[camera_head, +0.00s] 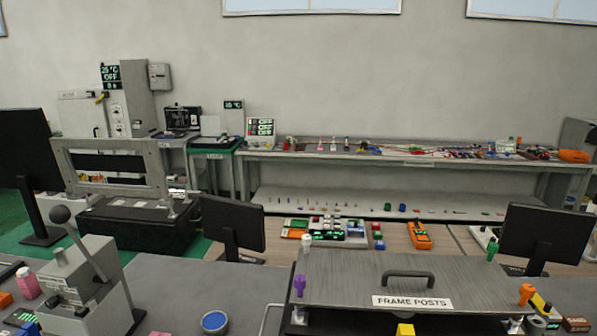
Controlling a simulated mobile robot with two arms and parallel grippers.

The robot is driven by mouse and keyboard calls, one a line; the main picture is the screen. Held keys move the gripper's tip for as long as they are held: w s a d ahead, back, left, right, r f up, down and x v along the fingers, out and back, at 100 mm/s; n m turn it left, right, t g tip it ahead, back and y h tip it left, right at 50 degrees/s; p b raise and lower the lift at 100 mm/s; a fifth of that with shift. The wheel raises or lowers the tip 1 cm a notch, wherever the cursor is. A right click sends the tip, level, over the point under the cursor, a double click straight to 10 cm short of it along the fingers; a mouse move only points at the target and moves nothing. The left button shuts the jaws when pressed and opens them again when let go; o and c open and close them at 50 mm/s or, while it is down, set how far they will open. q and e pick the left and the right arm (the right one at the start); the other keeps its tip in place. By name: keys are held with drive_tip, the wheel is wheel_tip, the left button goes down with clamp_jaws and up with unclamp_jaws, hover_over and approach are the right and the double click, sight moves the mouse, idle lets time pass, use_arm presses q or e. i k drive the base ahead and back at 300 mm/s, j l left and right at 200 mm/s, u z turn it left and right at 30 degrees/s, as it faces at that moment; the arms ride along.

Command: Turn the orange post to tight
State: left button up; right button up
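The orange post (526,293) stands at the front right corner of a grey panel (345,270) labelled FRAME POSTS. Its lower end meets a small metal base, and whether it is tight or loose cannot be told from this view. Neither of my grippers is in view.
A grey box with a ball-topped lever (75,270) stands at the left. A blue-topped round container (215,321) sits on the grey table. A dark handle (409,275) rises from the panel. Monitors (545,236) stand behind the panel's right side. Small parts lie near the orange post.

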sight(527, 291)
drive_tip(key=z, duration=1.3)
